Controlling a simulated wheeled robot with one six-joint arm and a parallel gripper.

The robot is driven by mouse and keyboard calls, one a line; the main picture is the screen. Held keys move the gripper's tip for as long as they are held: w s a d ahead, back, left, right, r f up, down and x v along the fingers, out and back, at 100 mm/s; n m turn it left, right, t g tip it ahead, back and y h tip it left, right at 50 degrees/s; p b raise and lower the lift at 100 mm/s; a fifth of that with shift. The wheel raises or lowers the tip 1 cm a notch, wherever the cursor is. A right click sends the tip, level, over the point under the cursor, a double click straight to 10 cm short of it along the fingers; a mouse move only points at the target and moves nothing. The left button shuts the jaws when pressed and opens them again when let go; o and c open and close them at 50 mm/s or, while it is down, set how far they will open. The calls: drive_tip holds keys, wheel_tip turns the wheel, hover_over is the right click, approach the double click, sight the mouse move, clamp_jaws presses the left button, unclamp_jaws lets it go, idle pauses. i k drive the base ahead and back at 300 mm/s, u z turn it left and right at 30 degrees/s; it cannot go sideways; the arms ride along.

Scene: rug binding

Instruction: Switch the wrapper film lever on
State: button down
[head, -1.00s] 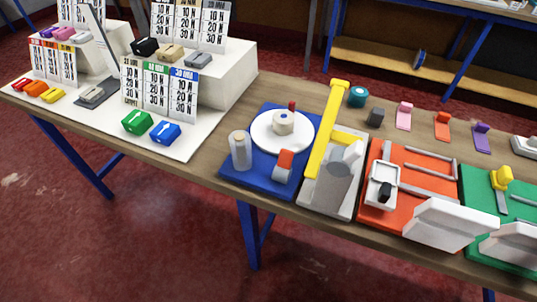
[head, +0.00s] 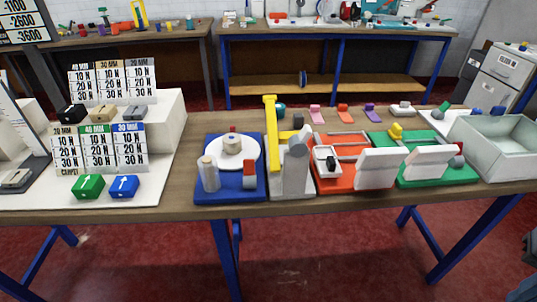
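A blue-based machine (head: 228,194) with a white turntable (head: 243,143) stands left of centre on the near table and looks like the wrapper. A pale film-like roll (head: 209,175) stands upright at its front left. A small grey block with a red-orange top (head: 250,170) sits at its front right and may be the film lever; I cannot tell its on or off position. A small dark red knob shows behind the turntable. A spool sits on the turntable. My gripper is not in view.
A grey machine with a tall yellow arm (head: 271,130) stands close to the right. Beyond it are a red-based machine (head: 340,180), a green-based machine (head: 440,178) and a grey bin (head: 495,150). Green (head: 88,186) and blue (head: 124,186) clips lie left on a white board.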

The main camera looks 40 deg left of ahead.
sight(249, 169)
drive_tip(key=i, duration=0.55)
drive_tip(key=u, duration=3.85)
drive_tip(key=k, duration=0.5)
drive_tip(key=z, duration=1.2)
drive_tip(key=i, duration=0.3)
drive_tip(key=u, duration=0.05)
